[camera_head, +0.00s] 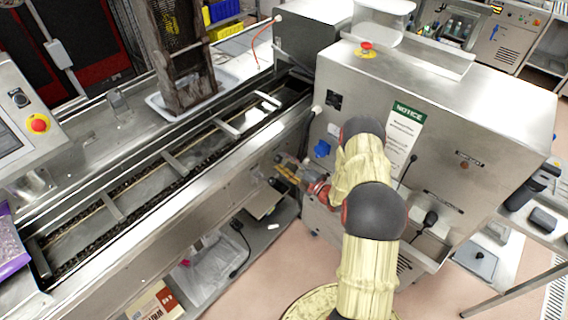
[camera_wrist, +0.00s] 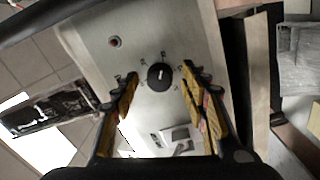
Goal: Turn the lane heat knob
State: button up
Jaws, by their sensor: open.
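The lane heat knob is the round black knob (camera_wrist: 160,76) with a white pointer line, set on a pale metal panel with dark marks around it. It shows in the wrist view, ahead of my gripper and between the fingers. My gripper (camera_wrist: 162,92) is open and empty, with yellow-and-black pads on each side of the knob in the picture. I see no contact with the knob. In the head view my gripper (camera_head: 291,174) is by the conveyor's front side panel, left of the large steel cabinet. The knob cannot be made out there.
The conveyor (camera_head: 130,235) runs along the left. The steel cabinet (camera_head: 480,130), with a green notice sign (camera_head: 405,125), stands close on the right. A small round fitting (camera_wrist: 115,42) is on the panel near the knob. A lower shelf (camera_head: 262,235) holds loose items under the conveyor.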

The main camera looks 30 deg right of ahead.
jog(key=v, duration=1.2)
